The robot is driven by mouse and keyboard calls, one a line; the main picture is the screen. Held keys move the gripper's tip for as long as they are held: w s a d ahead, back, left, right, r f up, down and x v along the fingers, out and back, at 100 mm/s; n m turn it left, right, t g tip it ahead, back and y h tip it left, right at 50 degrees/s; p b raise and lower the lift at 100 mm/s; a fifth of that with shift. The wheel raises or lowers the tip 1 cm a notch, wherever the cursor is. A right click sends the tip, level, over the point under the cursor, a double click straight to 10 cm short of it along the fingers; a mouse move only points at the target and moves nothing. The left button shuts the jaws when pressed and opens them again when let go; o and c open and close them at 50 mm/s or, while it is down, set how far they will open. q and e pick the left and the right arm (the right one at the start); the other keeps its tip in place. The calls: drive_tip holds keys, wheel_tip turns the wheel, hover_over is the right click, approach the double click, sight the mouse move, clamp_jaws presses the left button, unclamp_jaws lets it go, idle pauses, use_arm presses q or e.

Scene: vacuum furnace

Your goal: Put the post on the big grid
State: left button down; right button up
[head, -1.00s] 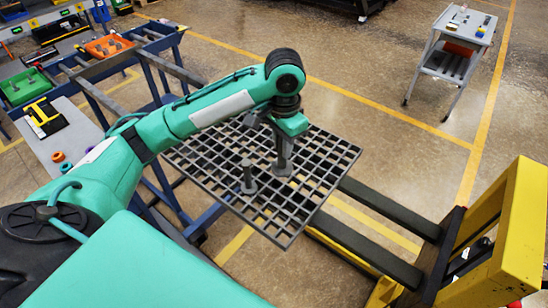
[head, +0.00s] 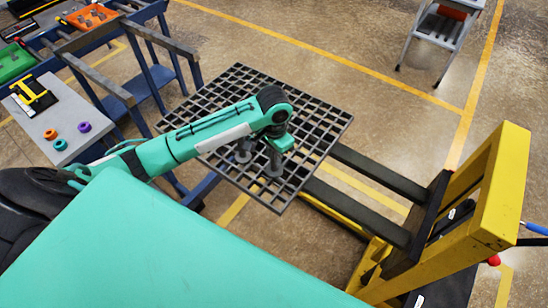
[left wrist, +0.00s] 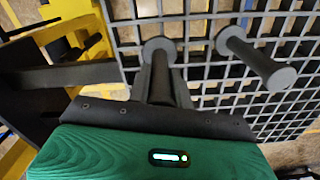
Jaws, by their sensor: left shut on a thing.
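The big grid (head: 232,82) is a dark square lattice lying flat. My left gripper (head: 274,158) is over its near half, pointing down and shut on a grey post (head: 274,165). In the left wrist view the held post (left wrist: 160,48) shows its round end and shaft at the fingers. I cannot tell whether its lower end touches the grid. A second grey post (head: 243,152) stands on the grid just left of the held one; it also shows in the left wrist view (left wrist: 258,58). My arm partly hides the grid. My right gripper is out of view.
The grid rests on a yellow lifter (head: 485,190) with dark forks (head: 375,172) and a blue frame at its left. A grey table (head: 40,125) with coloured rings is at the left. A grey cart (head: 440,35) stands at the top right.

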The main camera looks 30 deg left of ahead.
use_arm(q)
wheel_tip(320, 180, down, 2)
drive_tip(key=shift+f+p, duration=0.2)
drive_tip(key=shift+p, duration=0.15)
drive_tip(key=shift+f, duration=0.5)
drive_tip(key=c, duration=1.3)
unclamp_jaws()
drive_tip(key=shift+o, duration=0.2)
drive_tip(key=shift+s, duration=0.1)
drive_tip(key=shift+r, duration=0.35)
wheel_tip(320, 180, up, 10)
drive_tip(key=b, duration=0.4)
drive_tip(key=shift+r, duration=0.75)
